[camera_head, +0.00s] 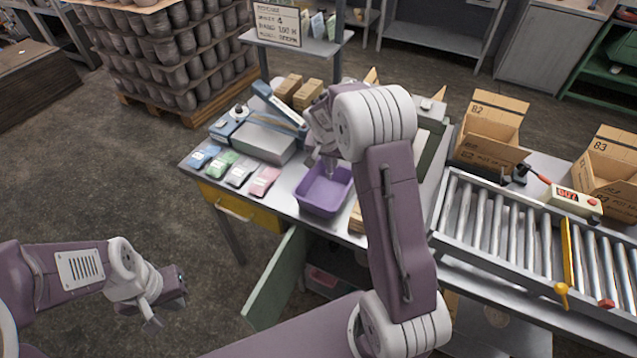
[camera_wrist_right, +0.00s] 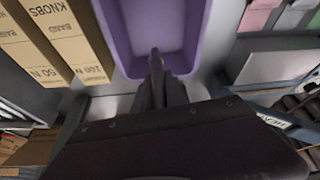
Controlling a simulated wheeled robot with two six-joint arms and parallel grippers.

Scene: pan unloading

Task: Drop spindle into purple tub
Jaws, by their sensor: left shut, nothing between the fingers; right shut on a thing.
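The purple tub (camera_head: 318,208) stands on the workbench near its front edge. In the right wrist view the tub (camera_wrist_right: 119,45) is at the top centre and the part of its floor in view is bare. My right gripper (camera_head: 328,165) points down over the tub's back part. It is shut on a slim dark thing, taken as the spindle (camera_wrist_right: 155,62), which is mostly hidden by the fingers and hard to make out. My left gripper (camera_head: 166,312) is shut and empty, low at the lower left, off the bench.
Several coloured packets (camera_head: 264,181) and a grey metal box (camera_head: 262,139) lie left of the tub. Small cartons (camera_head: 306,94) stand behind. A roller conveyor (camera_head: 500,225) and open cardboard boxes (camera_head: 487,145) are at the right. A green cabinet door (camera_head: 277,280) hangs open below.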

